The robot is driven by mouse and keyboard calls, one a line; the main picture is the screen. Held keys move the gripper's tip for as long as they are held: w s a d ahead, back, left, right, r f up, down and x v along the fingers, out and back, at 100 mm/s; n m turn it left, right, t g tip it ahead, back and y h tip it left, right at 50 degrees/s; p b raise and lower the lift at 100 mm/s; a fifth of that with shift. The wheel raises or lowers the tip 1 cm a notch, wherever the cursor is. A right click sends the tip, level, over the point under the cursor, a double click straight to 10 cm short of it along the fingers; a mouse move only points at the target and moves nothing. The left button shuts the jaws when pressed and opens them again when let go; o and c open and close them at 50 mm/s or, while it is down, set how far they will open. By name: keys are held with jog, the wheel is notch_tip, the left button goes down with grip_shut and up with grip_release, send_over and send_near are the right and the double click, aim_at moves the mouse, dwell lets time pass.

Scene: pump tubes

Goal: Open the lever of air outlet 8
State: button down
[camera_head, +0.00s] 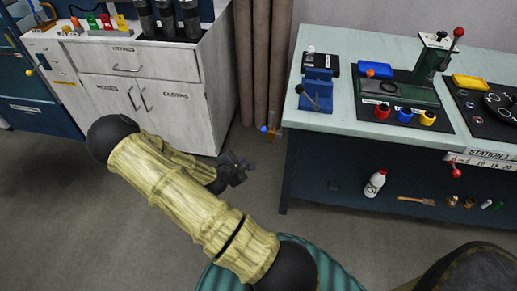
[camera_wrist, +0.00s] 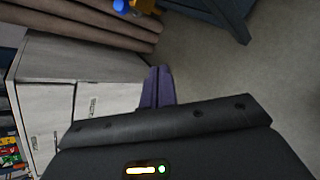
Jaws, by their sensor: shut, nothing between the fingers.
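My gripper (camera_head: 236,168) is dark and hangs over the open floor between the white cabinet and the workbench, held by my pale arm. In the wrist view its two purple-grey fingers (camera_wrist: 157,88) lie side by side, shut and empty. A small fitting with a blue end and orange body (camera_head: 270,130) is at the bench's left edge, in front of the curtain. It also shows in the wrist view as a blue and orange piece (camera_wrist: 123,6), cut off at the top edge, well apart from the fingers. I cannot read any outlet number 8 or make out its lever.
The workbench (camera_head: 335,125) on the right carries a blue vise (camera_head: 317,90) and pump parts. A red-knobbed lever (camera_head: 456,170) hangs at its front. A white bottle (camera_head: 375,184) is on its lower shelf. The brown curtain (camera_head: 265,50) hangs behind. The white cabinet (camera_head: 150,65) stands left.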

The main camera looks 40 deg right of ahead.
aim_at(265, 131)
jog(key=d+f+n+h+b, duration=0.1)
jog(key=n, duration=0.1)
jog(key=w+d+f+n+t+b, duration=0.1)
jog(key=d+f+n+t+h, duration=0.1)
jog(key=n, duration=0.1)
jog(key=shift+w+d+n+h+b, duration=0.15)
jog(key=shift+w+n+h+b, duration=0.15)
jog(key=shift+b, duration=0.1)
jog(key=shift+f, duration=0.1)
jog(key=w+d+b, duration=0.2)
jog(key=w+d, duration=0.3)
jog(key=d, duration=0.5)
jog(key=shift+w+d, duration=0.15)
jog(key=shift+t, duration=0.3)
